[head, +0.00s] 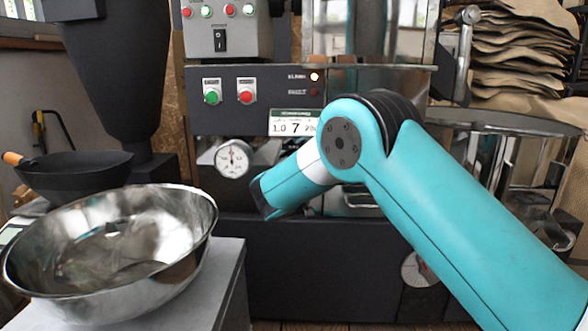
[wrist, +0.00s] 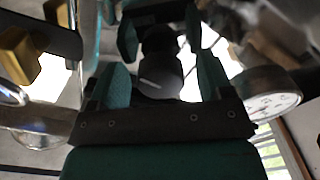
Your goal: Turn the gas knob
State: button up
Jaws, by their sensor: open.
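The gas knob (wrist: 163,66) is a round black knob with a white pointer line, seen in the middle of the wrist view. My gripper (wrist: 160,48) is open, with one dark and teal finger on each side of the knob. Slivers of background show between the knob and the fingers, so I see no clear contact. In the head view my teal arm reaches to the front of the roaster, and its wrist hides the gripper's fingers and the knob.
A round dial gauge (head: 233,158) is close left of my wrist. The panel (head: 263,97) above has a green and a red button and a lit lamp. A steel bowl (head: 190,209) stands at left. A yellow block (wrist: 18,55) shows in the wrist view.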

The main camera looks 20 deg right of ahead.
jog(key=shift+c, duration=0.3)
jog(key=c, duration=0.9)
jog(key=shift+o, duration=0.2)
jog(key=shift+f+m+b, duration=0.15)
jog(key=shift+m+b, duration=0.15)
jog(key=shift+b, duration=0.1)
jog(key=m+b, duration=0.3)
jog(key=shift+a+f+m+b, duration=0.1)
jog(key=shift+f+m+b, duration=0.05)
jog(key=shift+m+b, duration=0.2)
jog(key=m+b, duration=1)
jog(key=b, duration=0.1)
jog(key=shift+a+m, duration=0.1)
jog(key=shift+m, duration=0.25)
jog(key=m+b, duration=0.2)
jog(key=m, duration=0.1)
jog(key=m+b, duration=0.1)
jog(key=b, duration=0.1)
jog(key=shift+r+m, duration=0.25)
jog(key=shift+m, duration=0.15)
jog(key=shift+r, duration=0.1)
